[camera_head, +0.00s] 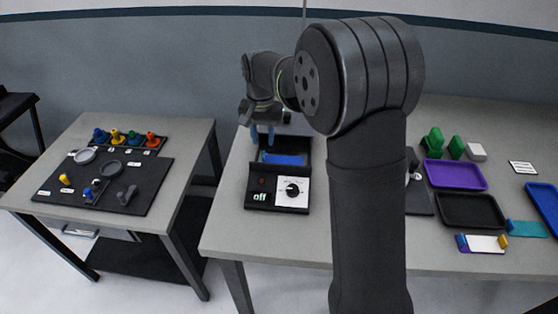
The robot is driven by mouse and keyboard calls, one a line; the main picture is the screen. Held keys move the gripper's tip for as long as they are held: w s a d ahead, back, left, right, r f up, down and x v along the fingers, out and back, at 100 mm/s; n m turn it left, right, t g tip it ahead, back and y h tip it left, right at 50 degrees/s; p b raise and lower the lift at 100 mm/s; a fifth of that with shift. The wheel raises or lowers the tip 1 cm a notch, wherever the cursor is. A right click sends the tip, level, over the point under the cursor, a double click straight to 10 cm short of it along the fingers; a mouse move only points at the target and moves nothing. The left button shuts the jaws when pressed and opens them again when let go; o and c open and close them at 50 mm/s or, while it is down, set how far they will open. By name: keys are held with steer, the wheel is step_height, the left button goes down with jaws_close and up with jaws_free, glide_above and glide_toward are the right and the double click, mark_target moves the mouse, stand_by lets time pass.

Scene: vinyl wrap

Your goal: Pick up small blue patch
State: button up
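A small blue patch (284,159) lies flat in the recess of a black device (303,198) on the right table. My gripper (262,134) hangs above the device's back left, up and left of the patch in the picture. Its two blue fingers point down and stand apart, with nothing visible between them. It looks open and apart from the patch. My arm hides part of the table to the right of the device.
The device's front has a dial (292,190) and a display reading "off". Right of my arm are a purple tray (455,175), a black tray (471,211), green blocks (434,142) and a teal piece (527,229). A separate table (62,208) stands left.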

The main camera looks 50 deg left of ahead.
mark_target(264, 154)
steer(key=f, duration=0.5)
steer(key=shift+s+d+f, duration=0.15)
steer(key=shift+d, duration=0.1)
jaws_close()
